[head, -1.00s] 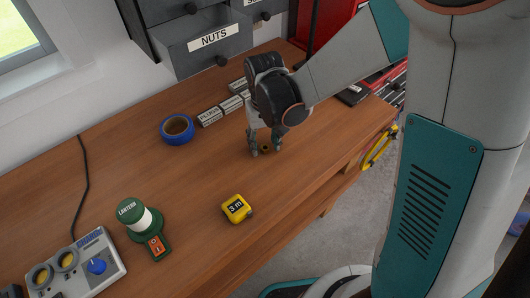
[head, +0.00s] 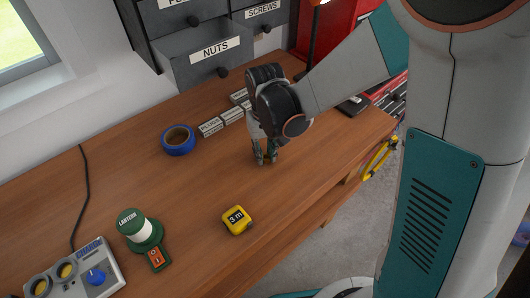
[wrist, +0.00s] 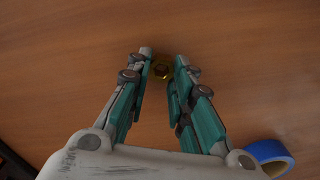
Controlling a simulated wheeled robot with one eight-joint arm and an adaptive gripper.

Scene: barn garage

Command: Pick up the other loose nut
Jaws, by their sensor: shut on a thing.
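A blue tape roll (head: 178,140) and small labelled boxes (head: 211,127) lie behind and left of my gripper. A yellow tape measure (head: 237,220) and a green lantern (head: 140,228) stand nearer. The NUTS drawer (head: 205,58) sticks out above the back.

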